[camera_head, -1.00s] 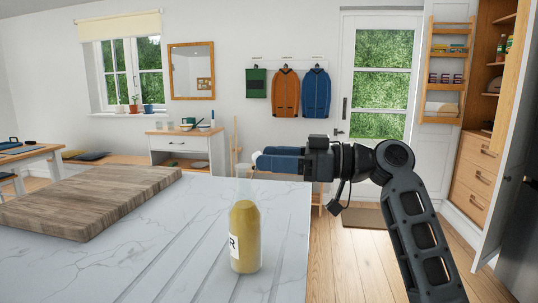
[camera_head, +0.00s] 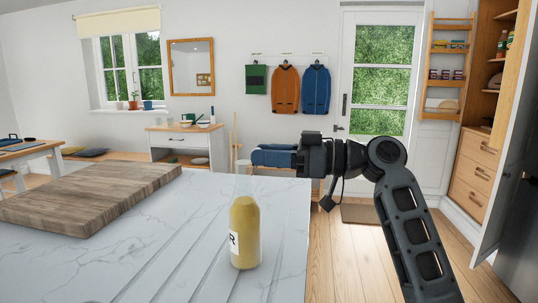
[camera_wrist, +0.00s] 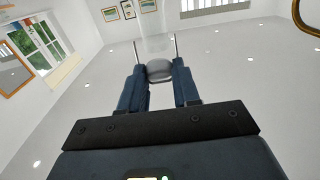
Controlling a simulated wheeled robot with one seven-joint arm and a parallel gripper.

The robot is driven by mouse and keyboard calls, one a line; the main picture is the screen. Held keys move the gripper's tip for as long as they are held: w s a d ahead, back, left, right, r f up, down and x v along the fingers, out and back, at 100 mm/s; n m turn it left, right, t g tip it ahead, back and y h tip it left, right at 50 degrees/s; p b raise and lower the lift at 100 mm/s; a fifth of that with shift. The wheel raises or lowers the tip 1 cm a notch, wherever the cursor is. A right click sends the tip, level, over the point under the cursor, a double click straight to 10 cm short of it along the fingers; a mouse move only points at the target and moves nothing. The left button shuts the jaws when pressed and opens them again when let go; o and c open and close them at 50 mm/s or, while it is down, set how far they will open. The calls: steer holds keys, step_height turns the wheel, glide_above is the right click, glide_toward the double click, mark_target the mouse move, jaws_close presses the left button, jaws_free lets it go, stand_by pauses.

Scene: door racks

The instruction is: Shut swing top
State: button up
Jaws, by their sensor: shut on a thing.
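A clear glass bottle (camera_head: 244,235) with yellow liquid and a partly seen white label stands upright on the marble worktop in the head view. Its clear neck rises to a pale stopper (camera_head: 243,163) at the top. My gripper (camera_head: 255,158) reaches in level from the right at the height of the bottle's mouth. In the wrist view the grey-white stopper (camera_wrist: 159,70) sits between the two fingers of my gripper (camera_wrist: 158,64), which are shut on it. Clear glass shows faintly beyond it. I cannot tell whether the stopper is seated in the mouth.
The marble worktop (camera_head: 150,260) has grooves beside the bottle. A thick wooden board (camera_head: 90,195) lies on its left part. The worktop ends just right of the bottle, with wooden floor beyond. A tall open cupboard (camera_head: 480,150) stands at the far right.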

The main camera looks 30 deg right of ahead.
steer(key=shift+w+a+r+g+h+p, duration=0.15)
steer(key=shift+a+r+g+h+p, duration=0.1)
steer(key=shift+r+g+h+p, duration=0.55)
steer(key=shift+w+a+f+h+p, duration=0.2)
steer(key=shift+f+h+p, duration=0.25)
steer(key=shift+p, duration=0.25)
steer(key=o, duration=1)
steer(key=shift+o, duration=0.2)
steer(key=b+v, duration=0.1)
steer(key=v, duration=0.6)
steer(key=shift+s+d+r, duration=0.15)
steer(key=shift+s+d, duration=0.05)
steer(key=shift+d, duration=0.15)
steer(key=shift+o, duration=0.2)
